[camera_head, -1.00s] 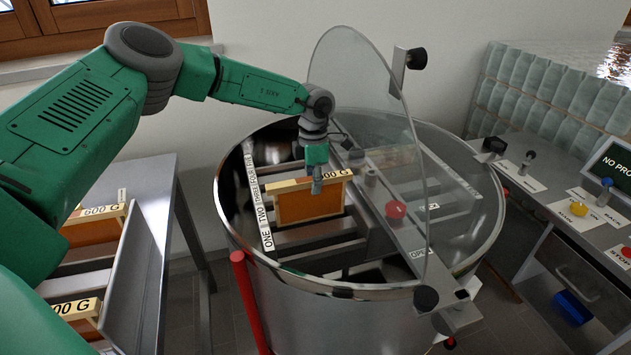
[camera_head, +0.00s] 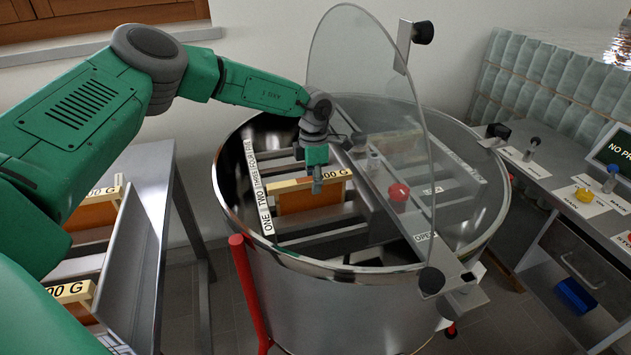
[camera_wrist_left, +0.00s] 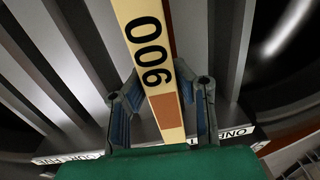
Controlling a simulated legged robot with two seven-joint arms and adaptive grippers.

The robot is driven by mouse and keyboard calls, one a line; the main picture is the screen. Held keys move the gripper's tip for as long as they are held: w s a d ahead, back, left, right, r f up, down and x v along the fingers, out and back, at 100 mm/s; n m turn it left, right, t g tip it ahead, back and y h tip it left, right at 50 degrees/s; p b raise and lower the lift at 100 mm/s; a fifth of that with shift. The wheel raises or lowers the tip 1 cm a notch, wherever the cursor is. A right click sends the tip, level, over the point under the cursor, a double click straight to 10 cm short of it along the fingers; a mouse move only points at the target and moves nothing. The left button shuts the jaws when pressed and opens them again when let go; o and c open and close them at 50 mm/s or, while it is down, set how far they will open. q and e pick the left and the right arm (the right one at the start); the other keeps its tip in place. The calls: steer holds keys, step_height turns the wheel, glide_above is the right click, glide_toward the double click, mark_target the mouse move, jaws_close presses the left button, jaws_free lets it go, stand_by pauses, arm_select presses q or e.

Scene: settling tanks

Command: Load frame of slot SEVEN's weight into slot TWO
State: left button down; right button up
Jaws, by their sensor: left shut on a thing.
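My left gripper (camera_head: 317,186) is shut on the top bar of a wooden frame (camera_head: 295,203) with an orange panel. In the left wrist view the frame's label (camera_wrist_left: 152,53) shows two zeros and a digit that could be 6 or 9. The frame hangs upright inside the steel drum (camera_head: 330,305), its lower part hidden behind a slot bar. Its left end is near TWO and THREE on the slot strip (camera_head: 260,195); I cannot tell exactly which slot it is in, or whether it is seated. My right gripper is out of view.
A clear lid (camera_head: 365,85) stands raised over the drum, right of my gripper. A rack (camera_head: 125,275) at left holds more labelled frames (camera_head: 95,208). A control bench (camera_head: 560,205) stands at right.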

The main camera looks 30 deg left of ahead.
arm_select(q)
steer(key=shift+w+f+b, duration=0.1)
steer(key=shift+f+b, duration=0.45)
steer(key=shift+f, duration=0.4)
steer(key=shift+f, duration=0.1)
stand_by(0.4)
steer(key=c, duration=1.3)
jaws_free()
steer(key=shift+f, duration=0.15)
steer(key=r, duration=1.2)
steer(key=shift+w+a, duration=0.2)
